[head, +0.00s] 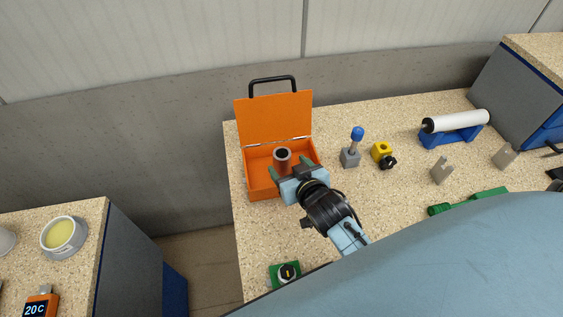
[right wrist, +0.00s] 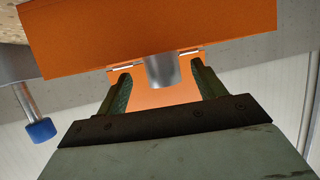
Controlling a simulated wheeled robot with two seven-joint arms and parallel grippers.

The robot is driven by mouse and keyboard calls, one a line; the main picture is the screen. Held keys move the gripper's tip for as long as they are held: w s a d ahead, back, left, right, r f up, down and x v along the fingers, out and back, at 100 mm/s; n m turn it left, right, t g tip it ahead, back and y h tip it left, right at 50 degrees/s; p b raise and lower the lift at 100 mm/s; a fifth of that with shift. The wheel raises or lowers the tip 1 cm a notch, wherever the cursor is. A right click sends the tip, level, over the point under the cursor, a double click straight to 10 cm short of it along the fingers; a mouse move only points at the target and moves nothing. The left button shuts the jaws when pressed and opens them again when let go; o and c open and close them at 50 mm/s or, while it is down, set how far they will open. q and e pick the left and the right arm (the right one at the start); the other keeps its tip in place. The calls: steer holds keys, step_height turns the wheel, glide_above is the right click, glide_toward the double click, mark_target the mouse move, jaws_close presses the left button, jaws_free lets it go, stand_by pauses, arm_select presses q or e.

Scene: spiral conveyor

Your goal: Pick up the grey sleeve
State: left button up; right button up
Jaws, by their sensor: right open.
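The grey sleeve (head: 282,160), a short upright tube with a dark open top, stands in the open orange box (head: 263,185). In the right wrist view the sleeve (right wrist: 162,72) shows as a smooth grey cylinder between the finger ends, with a gap on either side. My right gripper (head: 292,169) is open, with its green fingers reaching over the box toward the sleeve. Its fingers also show in the right wrist view (right wrist: 160,80). The sleeve's lower part is hidden. My left gripper is not in view.
The box's raised lid (head: 275,118) with a black handle stands behind the sleeve. Right of the box are a blue-knobbed grey block (head: 350,157), a yellow part (head: 382,152) and a white roller on a blue stand (head: 456,121). A green part (head: 286,273) lies near the front left edge.

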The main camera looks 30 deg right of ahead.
mark_target(279, 155)
steer(key=shift+w+f, duration=0.15)
steer(key=shift+w, duration=0.4)
steer(key=shift+w+f, duration=0.1)
steer(key=shift+w, duration=0.35)
steer(key=x, duration=0.3)
steer(key=shift+w, duration=0.3)
steer(key=shift+w+f, duration=0.15)
steer(key=shift+w, duration=0.3)
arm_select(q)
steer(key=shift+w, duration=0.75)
arm_select(e)
steer(key=shift+c, duration=0.3)
steer(key=c, duration=1.1)
steer(key=shift+o, duration=0.2)
